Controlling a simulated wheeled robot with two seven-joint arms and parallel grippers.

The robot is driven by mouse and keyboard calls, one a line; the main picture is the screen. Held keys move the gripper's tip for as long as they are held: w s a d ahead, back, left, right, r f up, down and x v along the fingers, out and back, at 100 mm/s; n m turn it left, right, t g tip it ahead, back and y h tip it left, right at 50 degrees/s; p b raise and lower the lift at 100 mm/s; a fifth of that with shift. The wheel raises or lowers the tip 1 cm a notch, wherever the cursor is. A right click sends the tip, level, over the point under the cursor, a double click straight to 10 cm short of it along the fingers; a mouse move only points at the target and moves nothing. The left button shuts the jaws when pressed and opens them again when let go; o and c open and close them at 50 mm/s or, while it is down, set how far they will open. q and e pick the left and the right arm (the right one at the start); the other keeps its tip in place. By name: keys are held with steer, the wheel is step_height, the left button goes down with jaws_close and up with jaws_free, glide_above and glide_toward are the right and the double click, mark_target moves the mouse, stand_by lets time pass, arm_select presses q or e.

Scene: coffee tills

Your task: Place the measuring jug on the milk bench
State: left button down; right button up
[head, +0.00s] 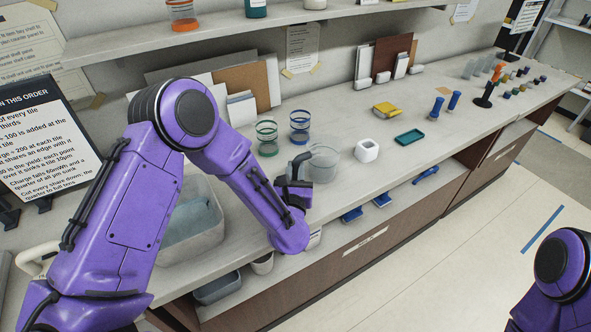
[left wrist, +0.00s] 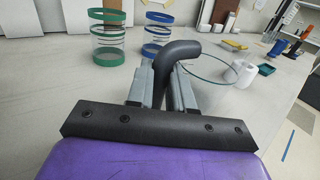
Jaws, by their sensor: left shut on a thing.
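The measuring jug (head: 325,163) is clear, with a dark handle (left wrist: 178,56). My left gripper (head: 294,184) is shut on that handle, which rises between its two fingers in the left wrist view (left wrist: 162,88). The jug's clear rim shows beyond the handle there; most of its body is hidden. The jug is upright over the front part of a long grey-topped bench (head: 330,110); I cannot tell whether its base touches. The bench's label is too small to read. My right gripper is out of view; only part of my right arm shows at lower right.
A green-banded clear jar (head: 267,138) and a blue-banded one (head: 299,126) stand left of the jug.

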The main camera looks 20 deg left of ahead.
arm_select(q)
steer(key=shift+f, duration=0.1)
steer(key=c, duration=1)
jaws_free()
steer(key=shift+r, duration=0.3)
steer(key=b+v, duration=0.1)
steer(key=v, duration=0.3)
steer(key=b+v, duration=0.1)
steer(key=v, duration=0.3)
steer(key=b+v, duration=0.1)
steer(key=v, duration=0.3)
steer(key=shift+f+b, duration=0.25)
steer(key=shift+b, duration=0.15)
